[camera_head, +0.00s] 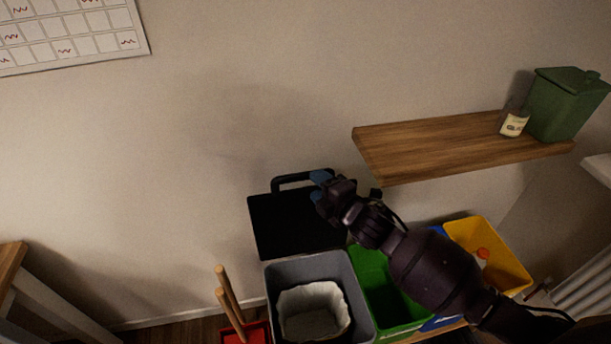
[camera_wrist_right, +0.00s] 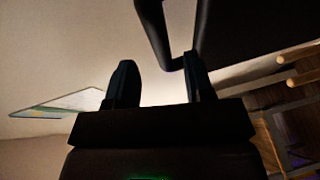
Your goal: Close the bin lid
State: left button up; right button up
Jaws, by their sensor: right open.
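The grey bin (camera_head: 362,296) stands on the floor with a white liner (camera_head: 313,309) inside. Its black lid (camera_head: 290,226) stands raised behind the opening, with a loop handle (camera_head: 290,180) along its top edge. My right gripper (camera_head: 318,186) is at the right end of that handle. In the right wrist view the lid's dark handle (camera_wrist_right: 158,40) passes close to the tip of one finger of my right gripper (camera_wrist_right: 158,82). The two fingers are apart with nothing between them. I cannot tell whether the finger touches the handle. My left gripper is not in view.
Green (camera_head: 378,285) and yellow (camera_head: 512,262) bins stand right of the grey one, under my right arm. A wooden shelf (camera_head: 440,142) with a jar (camera_head: 514,123) and green canister (camera_head: 565,103) is above. Wooden handles (camera_head: 229,290) rise at the grey bin's left.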

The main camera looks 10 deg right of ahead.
aim_at(305, 179)
jog(key=x, duration=0.5)
jog(key=shift+w+a+f+b, duration=0.1)
jog(key=shift+w+f+b, duration=0.05)
jog(key=shift+w+b, duration=0.2)
grip_shut()
